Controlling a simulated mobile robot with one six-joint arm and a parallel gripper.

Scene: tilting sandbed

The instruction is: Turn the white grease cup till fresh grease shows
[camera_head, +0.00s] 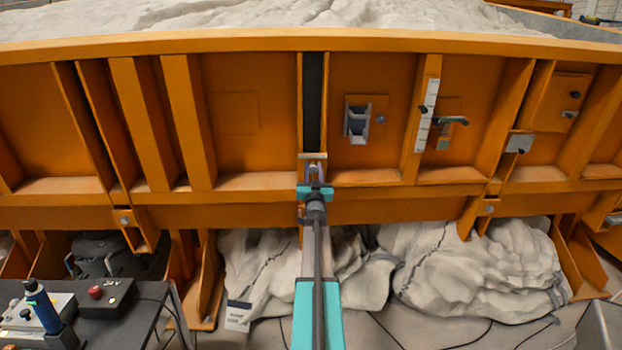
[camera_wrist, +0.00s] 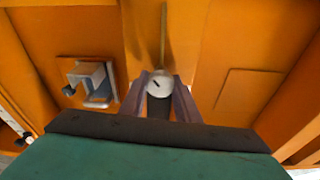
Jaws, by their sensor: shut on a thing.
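The white grease cup (camera_wrist: 159,84) shows as a round white cap with a dark mark on its face, in the wrist view. My gripper (camera_wrist: 159,97) is shut on it, one finger on each side. In the head view my gripper (camera_head: 315,178) reaches the orange sandbed wall below a dark vertical slot, and my arm hides the cup there. No grease can be made out around the cup.
A grey bracket (camera_head: 357,122) sits on the wall to the right of the slot. Beyond it are a white scale strip (camera_head: 427,107) and a dark lever handle (camera_head: 452,120). Vertical orange ribs stand out on both sides. Pale sacks (camera_head: 470,268) lie beneath the bed.

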